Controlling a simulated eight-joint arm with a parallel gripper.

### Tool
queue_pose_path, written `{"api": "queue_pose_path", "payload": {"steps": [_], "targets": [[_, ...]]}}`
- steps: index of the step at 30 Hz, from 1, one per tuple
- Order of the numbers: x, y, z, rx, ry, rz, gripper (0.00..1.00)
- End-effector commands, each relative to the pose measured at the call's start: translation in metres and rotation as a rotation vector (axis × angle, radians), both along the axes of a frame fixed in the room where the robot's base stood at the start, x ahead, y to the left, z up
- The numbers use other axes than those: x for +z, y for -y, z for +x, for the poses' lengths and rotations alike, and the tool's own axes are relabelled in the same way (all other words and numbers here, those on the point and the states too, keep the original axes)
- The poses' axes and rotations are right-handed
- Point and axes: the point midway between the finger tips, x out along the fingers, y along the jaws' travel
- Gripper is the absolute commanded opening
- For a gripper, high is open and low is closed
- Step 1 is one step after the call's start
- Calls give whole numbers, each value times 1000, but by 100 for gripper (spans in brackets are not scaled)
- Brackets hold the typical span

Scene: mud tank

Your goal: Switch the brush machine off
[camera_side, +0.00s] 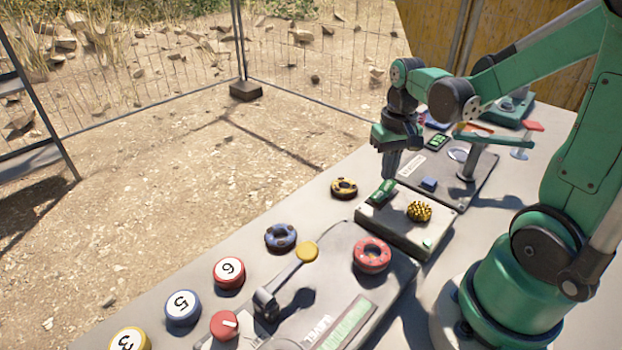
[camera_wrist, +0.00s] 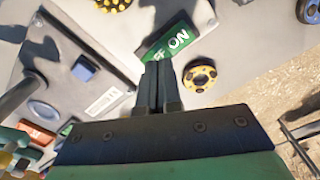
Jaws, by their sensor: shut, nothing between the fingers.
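The brush machine (camera_side: 385,226) is a low grey box on the table, with a round yellow bristled brush (camera_side: 419,211) on top. A green rocker switch (camera_side: 381,192) sits at its far left corner. In the wrist view the switch (camera_wrist: 168,42) shows white lettering, "ON" on the right and part of "OFF" on the left. My gripper (camera_side: 389,176) points down, shut and empty, right at the switch. In the wrist view its fingertips (camera_wrist: 160,66) cover part of the "OFF" end. I cannot tell whether they touch it, or which way the rocker is tilted.
A yellow-black ring (camera_side: 344,188) lies left of the machine and a blue ring (camera_side: 281,237) nearer. A panel with a yellow-knobbed lever (camera_side: 307,252) and red ring (camera_side: 372,255) stands in front. Another panel with a blue block (camera_side: 429,183) is behind.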

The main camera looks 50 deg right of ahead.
Motion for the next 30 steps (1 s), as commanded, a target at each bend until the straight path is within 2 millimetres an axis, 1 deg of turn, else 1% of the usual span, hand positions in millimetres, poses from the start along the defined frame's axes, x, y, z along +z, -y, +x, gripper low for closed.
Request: {"api": "queue_pose_path", "payload": {"steps": [30], "targets": [[-15,0,0,0,0,0,0]]}}
